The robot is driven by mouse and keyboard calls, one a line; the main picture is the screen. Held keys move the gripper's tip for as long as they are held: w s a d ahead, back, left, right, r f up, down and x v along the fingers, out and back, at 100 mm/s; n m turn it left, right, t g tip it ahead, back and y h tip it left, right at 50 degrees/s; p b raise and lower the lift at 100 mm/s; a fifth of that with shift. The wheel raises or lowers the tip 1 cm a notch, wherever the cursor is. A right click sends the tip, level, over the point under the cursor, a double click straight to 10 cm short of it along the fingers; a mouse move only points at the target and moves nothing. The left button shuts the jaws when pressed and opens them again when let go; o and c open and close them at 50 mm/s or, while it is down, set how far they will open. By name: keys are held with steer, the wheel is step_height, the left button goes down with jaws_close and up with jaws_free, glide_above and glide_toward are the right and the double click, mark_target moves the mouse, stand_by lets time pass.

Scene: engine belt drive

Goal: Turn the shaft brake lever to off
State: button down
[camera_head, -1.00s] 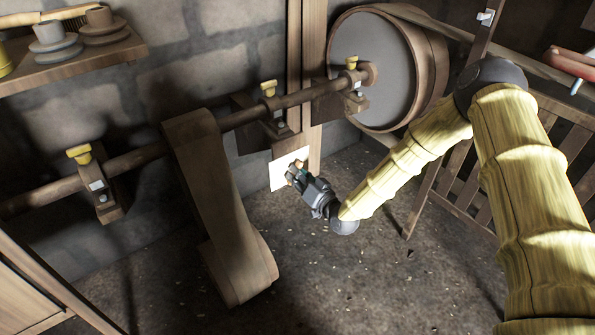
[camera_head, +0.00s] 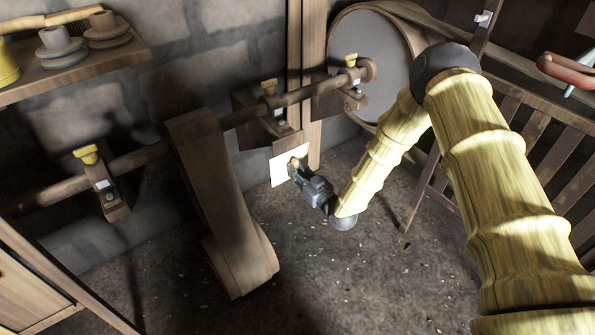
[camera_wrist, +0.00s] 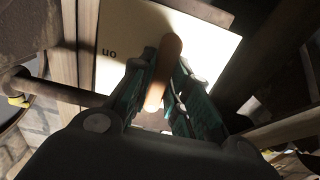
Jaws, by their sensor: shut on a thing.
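The brake lever's tan wooden handle (camera_wrist: 165,72) stands between my gripper's fingers (camera_wrist: 160,88) in the wrist view. My gripper is shut on it. Behind it is a pale card (camera_wrist: 122,40) with the dark label "on", seen upside down, left of the handle. No "off" label can be read. In the head view my gripper (camera_head: 297,172) is at the pale card (camera_head: 284,165), low on the wooden post below the shaft. The lever is small there and mostly hidden by the fingers.
A wooden shaft (camera_head: 150,160) runs along the wall through several bearings with yellow caps. A belt (camera_head: 215,190) hangs left of my gripper. A large drum (camera_head: 368,50) is behind my arm. A slatted wooden frame (camera_head: 520,130) stands right. The floor below is clear.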

stand_by(0.3)
steer(key=c, duration=1.4)
jaws_free()
steer(key=shift+o, duration=0.2)
steer(key=v, duration=1.2)
